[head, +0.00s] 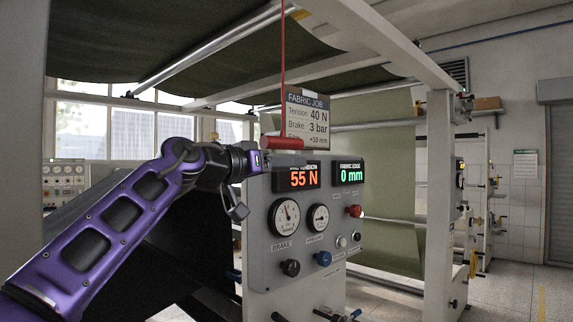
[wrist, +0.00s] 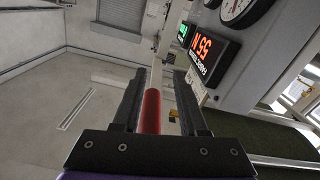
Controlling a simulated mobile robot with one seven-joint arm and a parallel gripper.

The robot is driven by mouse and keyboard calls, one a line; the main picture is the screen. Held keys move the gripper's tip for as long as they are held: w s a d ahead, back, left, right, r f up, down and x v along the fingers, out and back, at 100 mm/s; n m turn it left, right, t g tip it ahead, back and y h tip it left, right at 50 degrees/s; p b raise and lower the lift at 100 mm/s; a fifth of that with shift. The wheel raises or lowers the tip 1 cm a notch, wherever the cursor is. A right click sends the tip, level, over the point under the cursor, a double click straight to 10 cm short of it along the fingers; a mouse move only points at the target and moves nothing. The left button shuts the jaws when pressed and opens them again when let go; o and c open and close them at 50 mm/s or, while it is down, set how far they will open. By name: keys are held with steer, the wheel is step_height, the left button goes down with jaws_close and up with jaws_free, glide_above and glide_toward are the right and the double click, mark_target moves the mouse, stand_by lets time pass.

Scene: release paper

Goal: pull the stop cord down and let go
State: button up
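The stop cord (head: 283,55) is a thin red line hanging from the frame overhead. A red cylindrical handle (head: 284,143) shows at its lower end, in front of the job card and above the control panel. My gripper (wrist: 161,75) is open. In the wrist view the red handle (wrist: 151,112) shows between the two dark fingers, nearer the left one, with a gap on the right. Whether it lies fully between them or beyond them is unclear. In the head view my purple arm reaches in from the left and its end is close to the handle's left end.
The control panel (head: 308,220) stands just below, with displays reading 55 N and 0 mm, gauges and knobs. A job card (head: 307,118) hangs behind the handle. Dark green fabric (head: 200,50) and metal rollers run overhead. The floor at right is open.

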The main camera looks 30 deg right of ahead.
steer(key=shift+o, duration=1.2)
steer(key=shift+a, duration=0.1)
steer(key=v, duration=1.7)
steer(key=shift+r, duration=0.1)
